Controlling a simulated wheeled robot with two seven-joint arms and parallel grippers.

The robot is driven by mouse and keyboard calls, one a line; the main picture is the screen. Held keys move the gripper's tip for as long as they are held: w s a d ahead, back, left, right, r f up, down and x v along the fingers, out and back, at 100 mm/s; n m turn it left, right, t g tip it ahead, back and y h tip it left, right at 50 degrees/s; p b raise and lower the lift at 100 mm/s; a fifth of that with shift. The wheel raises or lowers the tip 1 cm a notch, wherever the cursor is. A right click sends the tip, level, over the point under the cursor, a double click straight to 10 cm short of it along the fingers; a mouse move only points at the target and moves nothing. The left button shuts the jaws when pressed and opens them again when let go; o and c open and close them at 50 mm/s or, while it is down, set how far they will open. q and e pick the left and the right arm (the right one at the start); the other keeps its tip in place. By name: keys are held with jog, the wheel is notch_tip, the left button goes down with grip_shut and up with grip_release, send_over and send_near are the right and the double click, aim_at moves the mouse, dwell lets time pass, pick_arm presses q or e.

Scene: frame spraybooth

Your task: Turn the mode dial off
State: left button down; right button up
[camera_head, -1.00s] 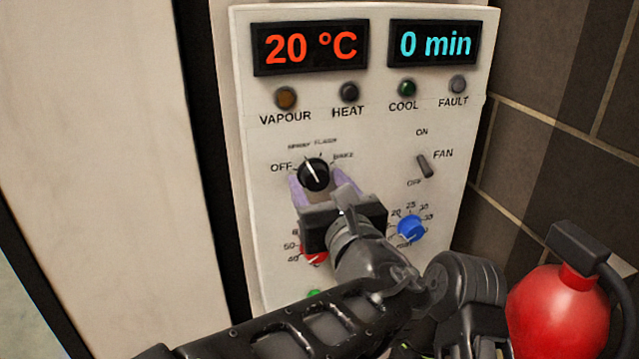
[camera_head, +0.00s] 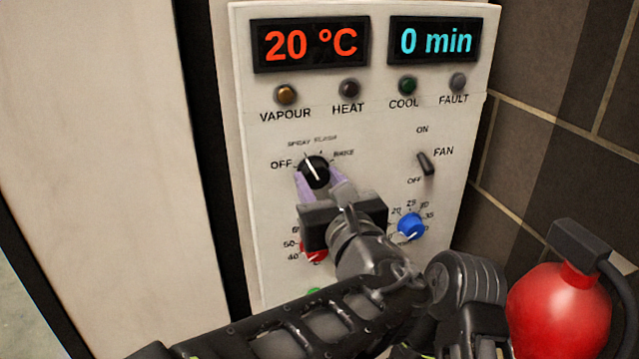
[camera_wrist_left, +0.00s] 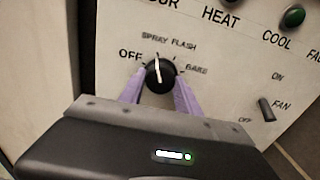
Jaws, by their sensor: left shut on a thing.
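The black mode dial (camera_head: 314,171) is on the upper left of the white control panel's switch area. Its white pointer line leans up and slightly left, near the SPRAY mark and away from OFF; the wrist view shows the dial (camera_wrist_left: 160,76) with its line nearly straight up. My left gripper (camera_head: 319,183) comes from below with its pale purple fingers on both sides of the dial, shut on it. The fingers (camera_wrist_left: 160,90) also show at the dial's lower sides in the wrist view. My right gripper is not in view.
Below are a red knob (camera_head: 313,251), partly hidden by my gripper, and a blue knob (camera_head: 410,227). A fan switch (camera_head: 426,163) sits to the right. Displays read 20 °C (camera_head: 311,44) and 0 min (camera_head: 436,42). A red extinguisher (camera_head: 560,312) stands at lower right.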

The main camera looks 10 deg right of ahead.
pick_arm(q)
jog(key=shift+f+n+b, duration=0.25)
jog(key=shift+n+b, duration=0.45)
jog(key=shift+b, duration=0.25)
jog(key=n+b, duration=0.4)
jog(key=b, duration=0.2)
jog(key=shift+n, duration=0.3)
jog(key=shift+d+r+n+b, duration=0.1)
jog(key=shift+r+n+b, duration=0.1)
jog(key=shift+n+b, duration=1.25)
jog(key=c, duration=0.9)
grip_release()
jog(key=shift+o, duration=0.2)
jog(key=shift+s, duration=0.1)
jog(key=s+b, duration=0.1)
jog(key=s, duration=0.6)
jog(key=shift+s+d, duration=0.25)
jog(key=shift+s, duration=0.05)
